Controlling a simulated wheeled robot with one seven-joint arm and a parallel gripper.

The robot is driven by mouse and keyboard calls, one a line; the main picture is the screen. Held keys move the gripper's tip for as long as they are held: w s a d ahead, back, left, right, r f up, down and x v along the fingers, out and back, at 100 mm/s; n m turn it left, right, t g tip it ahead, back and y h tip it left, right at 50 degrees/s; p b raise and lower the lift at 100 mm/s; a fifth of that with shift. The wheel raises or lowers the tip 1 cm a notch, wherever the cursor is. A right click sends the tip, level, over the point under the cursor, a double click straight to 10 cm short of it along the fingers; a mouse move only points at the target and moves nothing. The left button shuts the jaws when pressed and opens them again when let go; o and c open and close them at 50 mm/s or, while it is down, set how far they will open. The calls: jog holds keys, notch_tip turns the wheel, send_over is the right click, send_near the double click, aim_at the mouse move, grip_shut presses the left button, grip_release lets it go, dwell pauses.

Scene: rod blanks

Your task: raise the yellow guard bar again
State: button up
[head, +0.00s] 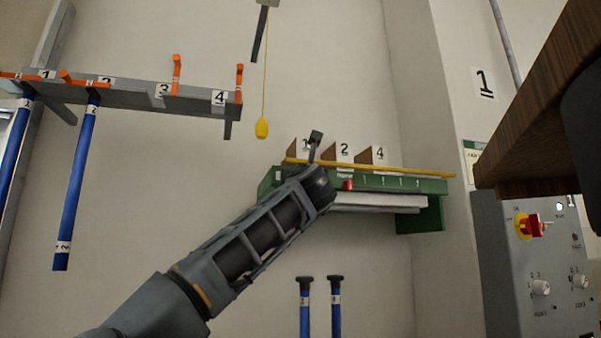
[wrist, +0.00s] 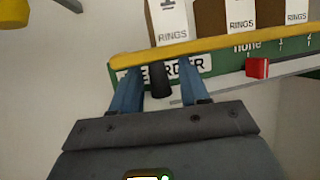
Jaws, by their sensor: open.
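The yellow guard bar (head: 400,170) lies nearly level along the front of the green wall unit, in front of the numbered brown dividers. In the wrist view the bar (wrist: 225,45) crosses just beyond my gripper (wrist: 159,76). My gripper is open, with one blue finger on each side of a short dark knob (wrist: 161,82). The knob shows just below the bar; I cannot tell whether it is fixed to it or whether the fingers touch it. In the head view my arm reaches the unit's left end, and my forearm's end hides the fingers.
A red slider (head: 348,185) sits on the green unit's (head: 434,186) scale, right of my gripper. A yellow pull (head: 262,128) hangs on a cord at upper left. Blue rods (head: 75,190) hang from a grey rack. A control panel (head: 535,270) and a brown overhang (head: 540,100) are at right.

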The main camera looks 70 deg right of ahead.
jog(key=shift+c, duration=0.4)
grip_shut()
